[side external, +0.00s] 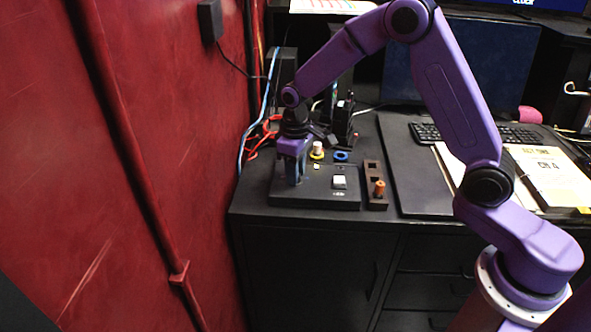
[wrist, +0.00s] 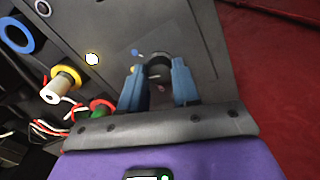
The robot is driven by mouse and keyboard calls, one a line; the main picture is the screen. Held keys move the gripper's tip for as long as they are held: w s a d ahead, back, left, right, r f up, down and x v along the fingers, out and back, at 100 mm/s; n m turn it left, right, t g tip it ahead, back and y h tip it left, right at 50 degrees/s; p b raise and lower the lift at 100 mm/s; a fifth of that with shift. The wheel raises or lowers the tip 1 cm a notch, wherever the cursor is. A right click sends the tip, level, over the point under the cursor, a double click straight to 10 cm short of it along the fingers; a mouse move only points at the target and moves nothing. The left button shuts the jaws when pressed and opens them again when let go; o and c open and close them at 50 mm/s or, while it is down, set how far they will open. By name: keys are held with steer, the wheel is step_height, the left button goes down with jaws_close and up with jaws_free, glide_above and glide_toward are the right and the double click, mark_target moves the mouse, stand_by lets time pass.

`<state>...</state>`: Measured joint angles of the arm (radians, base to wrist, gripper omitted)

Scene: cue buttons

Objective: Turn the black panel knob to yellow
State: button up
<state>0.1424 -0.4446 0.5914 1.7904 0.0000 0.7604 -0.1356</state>
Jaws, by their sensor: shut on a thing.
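The black panel knob (wrist: 158,60) shows in the wrist view as a dark round shape between my gripper's two blue fingers. My gripper (wrist: 158,72) is shut on it, one finger on each side. A small blue mark (wrist: 135,52) lies on the panel beside the knob, and a small yellow spot (wrist: 131,70) shows next to a finger. Which way the knob points is not clear. In the side view my gripper (side external: 293,182) points down at the left part of the black panel box (side external: 318,199); the knob is hidden there.
A white switch (side external: 339,182) sits on the panel's right part. Behind it are a white peg with a yellow ring (side external: 318,150) and a blue ring (side external: 341,156). A brown block with an orange peg (side external: 379,188) stands to the right. The red wall (side external: 190,150) is close on the left.

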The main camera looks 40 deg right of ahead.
steer(key=o, duration=1.1)
steer(key=shift+c, duration=0.2)
steer(key=shift+r, duration=0.15)
step_height(320, 180, up, 17)
steer(key=shift+s+r, duration=0.1)
steer(key=s+a+f+n, duration=0.2)
steer(key=s+n, duration=0.2)
steer(key=s, duration=1.1)
steer(key=s+d+f+n, duration=0.1)
steer(key=s+d+f, duration=0.1)
steer(key=s, duration=0.7)
steer(key=s+d+f+n, duration=0.2)
steer(key=s+d+f, duration=0.1)
steer(key=s, duration=0.7)
steer(key=shift+d+f+n, duration=0.3)
steer(key=shift+d, duration=0.4)
